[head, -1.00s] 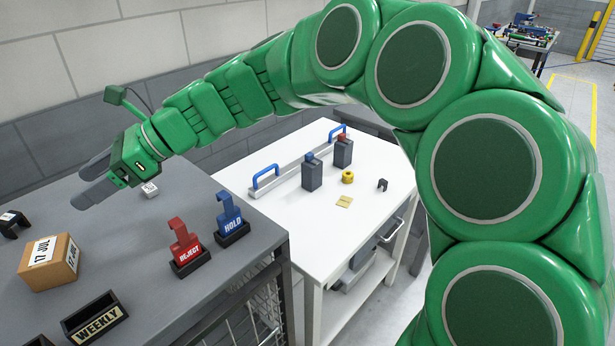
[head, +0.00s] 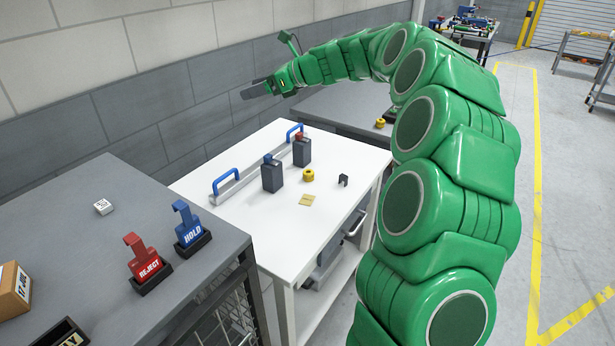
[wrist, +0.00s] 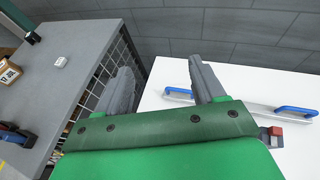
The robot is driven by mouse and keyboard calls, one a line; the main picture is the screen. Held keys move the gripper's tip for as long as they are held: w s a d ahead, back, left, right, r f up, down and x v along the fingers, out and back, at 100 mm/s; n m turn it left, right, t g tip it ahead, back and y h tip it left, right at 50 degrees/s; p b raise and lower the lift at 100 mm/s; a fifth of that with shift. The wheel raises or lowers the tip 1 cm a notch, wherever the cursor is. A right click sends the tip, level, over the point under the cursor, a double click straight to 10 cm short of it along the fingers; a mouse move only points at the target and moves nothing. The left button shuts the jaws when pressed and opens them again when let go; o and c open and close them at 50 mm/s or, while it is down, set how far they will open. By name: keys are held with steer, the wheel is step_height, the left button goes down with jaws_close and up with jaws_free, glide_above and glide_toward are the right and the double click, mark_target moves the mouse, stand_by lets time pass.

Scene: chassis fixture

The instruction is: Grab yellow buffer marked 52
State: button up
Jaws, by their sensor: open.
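A round yellow piece with a dark centre (head: 308,176) sits on the white table (head: 240,255) in the head view. A second small yellow piece (head: 380,123) is on the grey surface behind, close to my arm. No number can be read on either, so I cannot tell which is marked 52. My gripper (head: 258,91) is in the air above the back of the white table, apart from both yellow pieces. In the wrist view my gripper (wrist: 162,78) is open and empty, with both fingers spread. Neither yellow piece shows in the wrist view.
On the white table are a rail with blue handles (head: 226,186), two dark blocks with blue (head: 272,177) and red (head: 302,152) tops, a flat yellow tag (head: 306,200) and a dark clip (head: 343,180). The grey bench holds red REJECT (head: 146,265) and blue HOLD (head: 191,230) stands.

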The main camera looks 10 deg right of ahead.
steer(key=w+d+f+m+t+h, duration=0.1)
steer(key=w+d+m+t+h, duration=0.15)
steer(key=d, duration=0.85)
steer(key=w+d+m+t+h, duration=0.1)
steer(key=w+d, duration=0.2)
steer(key=d, duration=0.9)
glide_toward(311, 173)
steer(key=shift+w+a+f+y, duration=0.25)
steer(key=shift+w+f, duration=0.05)
steer(key=shift+w, duration=0.35)
steer(key=shift+f, duration=0.2)
steer(key=shift+x, duration=1.25)
steer(key=x, duration=0.4)
steer(key=shift+s+a+f, duration=0.15)
steer(key=shift+a, duration=0.05)
steer(key=shift+w+a+f, duration=0.1)
steer(key=shift+w+a, duration=0.2)
steer(key=shift+w, duration=0.1)
steer(key=c, duration=1.1)
